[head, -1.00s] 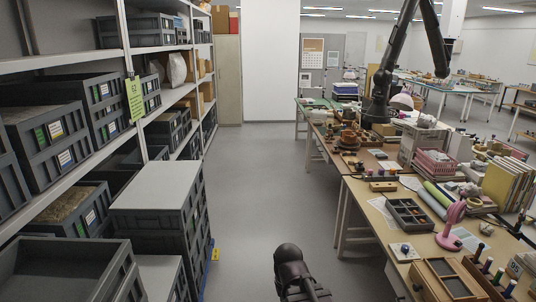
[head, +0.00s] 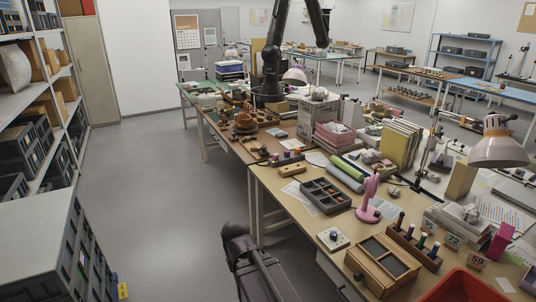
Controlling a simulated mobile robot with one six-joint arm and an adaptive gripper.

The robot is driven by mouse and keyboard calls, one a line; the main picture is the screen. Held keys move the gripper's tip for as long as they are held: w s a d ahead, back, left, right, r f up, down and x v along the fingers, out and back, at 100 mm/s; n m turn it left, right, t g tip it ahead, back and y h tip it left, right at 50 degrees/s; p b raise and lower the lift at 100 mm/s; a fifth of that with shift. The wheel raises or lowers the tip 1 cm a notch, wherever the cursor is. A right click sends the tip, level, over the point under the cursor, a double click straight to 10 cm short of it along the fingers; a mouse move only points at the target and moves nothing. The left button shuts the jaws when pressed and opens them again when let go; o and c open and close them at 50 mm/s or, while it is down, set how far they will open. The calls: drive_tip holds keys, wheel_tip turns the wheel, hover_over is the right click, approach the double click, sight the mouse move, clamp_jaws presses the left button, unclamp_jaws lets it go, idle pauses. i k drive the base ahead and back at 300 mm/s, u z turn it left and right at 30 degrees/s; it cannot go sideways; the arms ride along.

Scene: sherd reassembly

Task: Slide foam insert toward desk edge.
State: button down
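I cannot pick out a foam insert with certainty. A wooden box (head: 356,264) with dark panels, possibly lined with foam, sits near the front-left edge of the near desk (head: 284,179). A dark compartment tray (head: 325,196) lies farther back on the same desk, near its left edge. My gripper's fingers are not visible in the head view, so I cannot see what they hold.
Between the box and tray lie a small white square (head: 333,239) and a pink stand (head: 369,199). A rack of pens (head: 413,246) and a red bin (head: 463,287) are to the right. Grey crates (head: 40,245) stand left; the aisle floor (head: 160,190) is clear.

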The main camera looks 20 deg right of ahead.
sight(327, 203)
drive_tip(key=z, duration=0.4)
drive_tip(key=i, duration=0.8)
drive_tip(key=z, duration=0.7)
drive_tip(key=i, duration=0.8)
drive_tip(key=z, duration=0.3)
